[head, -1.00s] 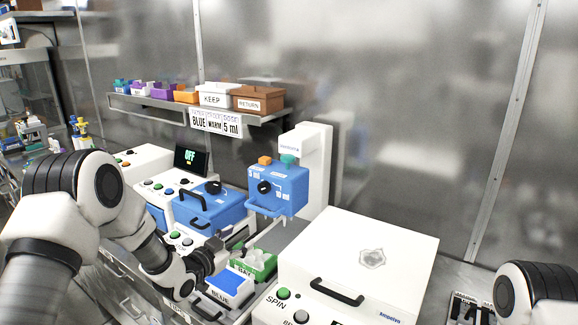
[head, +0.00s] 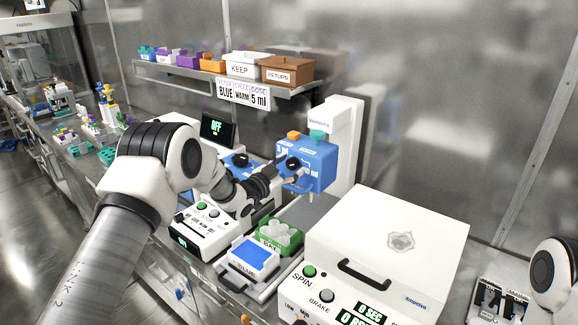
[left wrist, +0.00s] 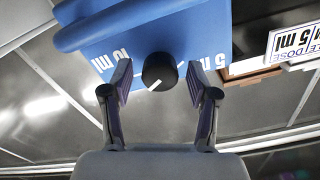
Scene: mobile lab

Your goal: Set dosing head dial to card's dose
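The blue dosing head (head: 318,165) hangs on a white stand with its black dial (head: 292,163) on the front. In the left wrist view, where the lettering is upside down, the dial (left wrist: 159,71) has a white pointer slanting to the lower left. The "10 ml" label is left of it and the "5 ml" label right. My left gripper (head: 280,170) is at the dosing head's front. In the left wrist view its fingers (left wrist: 158,82) are open, one on each side of the dial, with gaps. The card (head: 243,95) reads BLUE, WARM, 5 ml. My right gripper is out of view.
Below the dosing head are a green tray (head: 281,236) with pale round items and a blue-topped box (head: 252,254). A white centrifuge-like machine (head: 390,240) stands at right. A shelf above holds bins, including KEEP (head: 245,67) and RETURN (head: 288,70). A small screen (head: 216,128) reads OFF.

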